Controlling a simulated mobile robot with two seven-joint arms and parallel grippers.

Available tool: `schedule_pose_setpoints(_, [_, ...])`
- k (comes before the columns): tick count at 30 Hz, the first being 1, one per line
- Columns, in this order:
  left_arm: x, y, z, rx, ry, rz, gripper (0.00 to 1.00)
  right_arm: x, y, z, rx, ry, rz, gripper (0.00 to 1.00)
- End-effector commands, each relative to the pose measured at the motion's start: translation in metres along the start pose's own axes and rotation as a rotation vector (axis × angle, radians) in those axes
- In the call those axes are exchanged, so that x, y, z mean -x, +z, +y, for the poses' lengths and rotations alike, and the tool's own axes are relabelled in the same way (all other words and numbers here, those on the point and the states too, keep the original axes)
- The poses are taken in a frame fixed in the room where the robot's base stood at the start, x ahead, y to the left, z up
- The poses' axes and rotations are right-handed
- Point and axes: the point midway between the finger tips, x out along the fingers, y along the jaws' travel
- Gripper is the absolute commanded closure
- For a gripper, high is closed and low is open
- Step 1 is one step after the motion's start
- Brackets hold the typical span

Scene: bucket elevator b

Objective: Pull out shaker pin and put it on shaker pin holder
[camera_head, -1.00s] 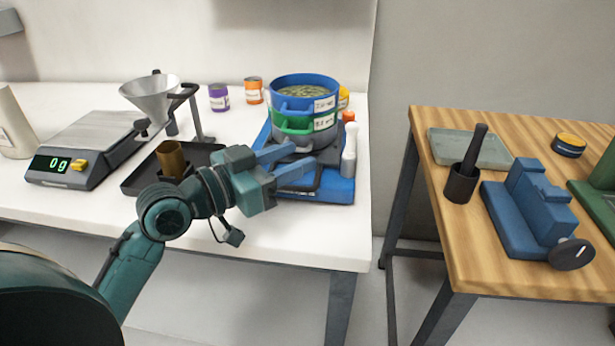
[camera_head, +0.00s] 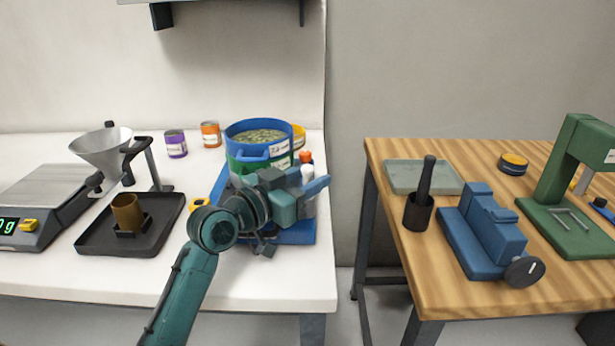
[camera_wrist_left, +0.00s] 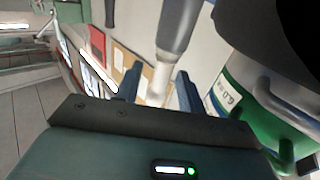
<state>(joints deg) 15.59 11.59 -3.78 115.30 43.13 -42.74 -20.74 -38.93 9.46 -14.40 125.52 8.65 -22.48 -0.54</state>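A slim pale grey post with an orange top (camera_head: 306,157), perhaps the shaker pin, stands at the right of the blue shaker base (camera_head: 296,238). In the left wrist view a grey post with a white end (camera_wrist_left: 178,28) shows at the fingers. My left gripper (camera_head: 312,178) reaches in front of the post and hides part of it. Its two fingers are apart, one on each side of the white end in the wrist view (camera_wrist_left: 158,88); contact cannot be told. I cannot single out the shaker pin holder. My right gripper is out of view.
Blue and green sieves (camera_head: 253,140) stand close behind my left gripper. A black tray (camera_head: 95,236) with a brown cup, a funnel (camera_head: 103,150) and a scale are to the left. A wooden table (camera_head: 375,158) with a blue vice (camera_head: 490,232) stands right, past a gap.

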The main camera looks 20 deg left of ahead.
Motion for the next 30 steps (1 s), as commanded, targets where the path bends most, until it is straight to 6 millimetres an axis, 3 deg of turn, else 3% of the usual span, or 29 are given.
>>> schedule_pose_setpoints(8, [-0.0017, -0.0001, 0.0002, -0.001, 0.000, 0.000, 0.61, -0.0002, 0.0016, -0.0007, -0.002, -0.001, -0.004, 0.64])
schedule_pose_setpoints(23, [-0.0014, 0.0000, 0.0001, -0.001, 0.000, 0.000, 1.00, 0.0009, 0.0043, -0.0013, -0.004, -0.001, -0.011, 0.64])
schedule_pose_setpoints(30, [-0.0013, -0.0005, 0.0000, -0.001, 0.000, 0.001, 1.00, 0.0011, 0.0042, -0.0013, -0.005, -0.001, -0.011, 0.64])
